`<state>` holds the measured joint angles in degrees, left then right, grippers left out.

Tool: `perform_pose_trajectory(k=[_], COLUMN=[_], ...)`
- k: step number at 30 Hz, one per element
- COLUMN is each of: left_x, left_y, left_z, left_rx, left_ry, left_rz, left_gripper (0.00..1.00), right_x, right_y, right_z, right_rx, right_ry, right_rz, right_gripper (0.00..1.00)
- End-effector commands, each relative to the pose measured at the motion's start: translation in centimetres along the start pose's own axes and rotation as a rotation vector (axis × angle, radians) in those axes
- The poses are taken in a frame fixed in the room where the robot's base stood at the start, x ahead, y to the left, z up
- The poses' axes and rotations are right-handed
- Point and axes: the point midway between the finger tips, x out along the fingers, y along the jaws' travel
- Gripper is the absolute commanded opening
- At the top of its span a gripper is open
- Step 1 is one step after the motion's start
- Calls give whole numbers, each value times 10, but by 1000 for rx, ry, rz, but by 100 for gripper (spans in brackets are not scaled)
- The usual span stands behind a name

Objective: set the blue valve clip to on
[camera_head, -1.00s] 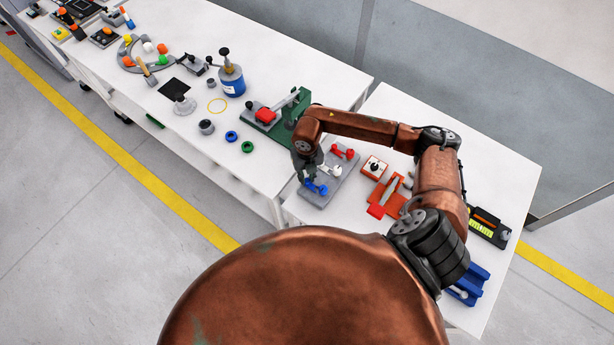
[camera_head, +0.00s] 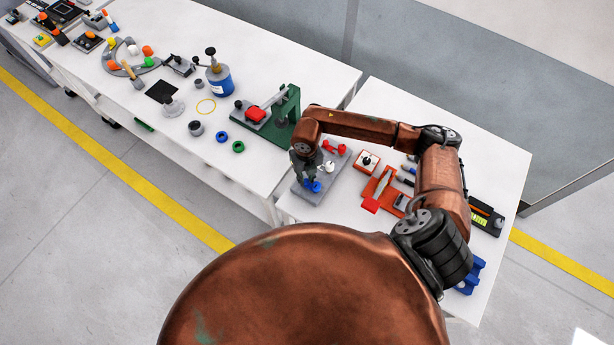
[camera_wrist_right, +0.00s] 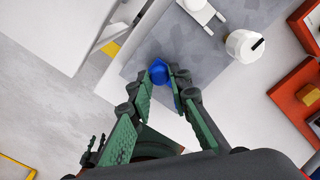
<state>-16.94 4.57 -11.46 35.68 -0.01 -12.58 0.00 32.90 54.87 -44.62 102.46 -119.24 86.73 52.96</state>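The blue valve clip (camera_head: 312,187) sits near the front edge of a grey board (camera_head: 318,197) on the right-hand table. A white clip (camera_head: 328,167) and a red clip (camera_head: 335,148) are on the same board behind it. My right gripper (camera_head: 304,172) points down at the blue clip and partly covers it. In the right wrist view, the blue clip (camera_wrist_right: 158,72) shows between the fingertips of my right gripper (camera_wrist_right: 160,88), which are apart. I cannot tell whether either finger touches it. My left gripper is not in view.
An orange-and-white box (camera_head: 367,162) and a red-orange fixture (camera_head: 380,190) stand right of the board. A green press-like stand (camera_head: 283,118) is on the neighbouring table to the left. The table front left of the board ends close by.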

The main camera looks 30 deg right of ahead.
Motion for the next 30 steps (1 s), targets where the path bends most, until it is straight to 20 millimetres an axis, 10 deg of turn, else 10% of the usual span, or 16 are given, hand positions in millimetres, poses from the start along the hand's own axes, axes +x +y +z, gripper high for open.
perform_pose_trajectory(k=[17, 30], left_x=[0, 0], left_y=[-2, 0], left_z=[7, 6], left_rx=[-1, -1], left_ry=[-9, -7], left_rz=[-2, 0], left_gripper=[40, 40], right_x=[-3, -82], right_y=[-2, -1], right_z=[0, 1], right_rx=[1, 1], right_ry=[1, -1], right_rz=[-3, -2], right_gripper=[34, 34])
